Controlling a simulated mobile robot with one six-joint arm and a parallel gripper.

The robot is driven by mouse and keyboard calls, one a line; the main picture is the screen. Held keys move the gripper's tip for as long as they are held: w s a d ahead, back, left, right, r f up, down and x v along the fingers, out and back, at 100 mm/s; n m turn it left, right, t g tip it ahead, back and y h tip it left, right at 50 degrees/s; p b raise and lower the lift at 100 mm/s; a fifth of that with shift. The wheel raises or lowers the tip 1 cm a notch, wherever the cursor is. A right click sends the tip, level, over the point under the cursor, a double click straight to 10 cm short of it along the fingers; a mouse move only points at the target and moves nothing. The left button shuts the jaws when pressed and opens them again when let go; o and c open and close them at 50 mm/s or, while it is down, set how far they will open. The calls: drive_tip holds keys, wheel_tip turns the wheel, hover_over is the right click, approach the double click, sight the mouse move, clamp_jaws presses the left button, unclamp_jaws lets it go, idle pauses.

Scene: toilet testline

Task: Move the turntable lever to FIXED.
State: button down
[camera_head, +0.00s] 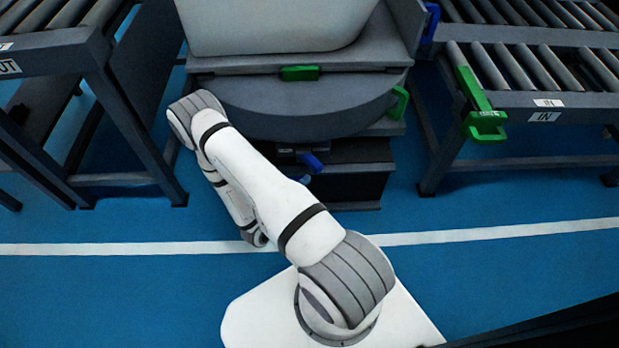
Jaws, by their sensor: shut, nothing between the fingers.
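The dark grey round turntable (290,115) is at the top middle, under a white rounded body. A green handle (300,73) sits at its upper front edge, and another green handle (399,102) is at its right side. A blue lever-like part (311,161) shows below the turntable, partly behind my arm. I cannot tell which of these is the turntable lever, and no FIXED marking is readable. My arm crosses in front of the turntable's left side and folds back down. My gripper does not show; the arm's links hide its end.
Roller conveyors stand at left and right; the right one has IN labels (544,117) and a green lever (480,105). An upright blue part (430,22) is at the turntable's upper right. The blue floor (520,270) in front is clear, crossed by a white line.

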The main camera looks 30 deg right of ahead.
drive_tip(key=s+a+p, duration=0.2)
drive_tip(key=s, duration=0.8)
drive_tip(key=shift+p, duration=0.4)
wheel_tip(320, 180, up, 33)
drive_tip(key=w+a+m+g+y+p, duration=0.15)
drive_tip(key=m+g+y+p, duration=0.4)
drive_tip(key=g+p, duration=0.7)
drive_tip(key=s+a+r+t+y+p, duration=0.1)
drive_tip(key=a+r+t+y+p, duration=0.2)
drive_tip(key=r, duration=0.9)
drive_tip(key=s+a+r+n+t+y+p, duration=0.1)
drive_tip(key=a+r+t+y+p, duration=0.2)
drive_tip(key=r+p, duration=0.4)
drive_tip(key=s+a+r+n+t+y+p, duration=0.1)
drive_tip(key=a+r+t+y+p, duration=0.2)
drive_tip(key=r, duration=1.3)
drive_tip(key=a+y+p, duration=0.2)
drive_tip(key=p, duration=0.1)
drive_tip(key=shift+r, duration=0.35)
drive_tip(key=shift+y, duration=0.25)
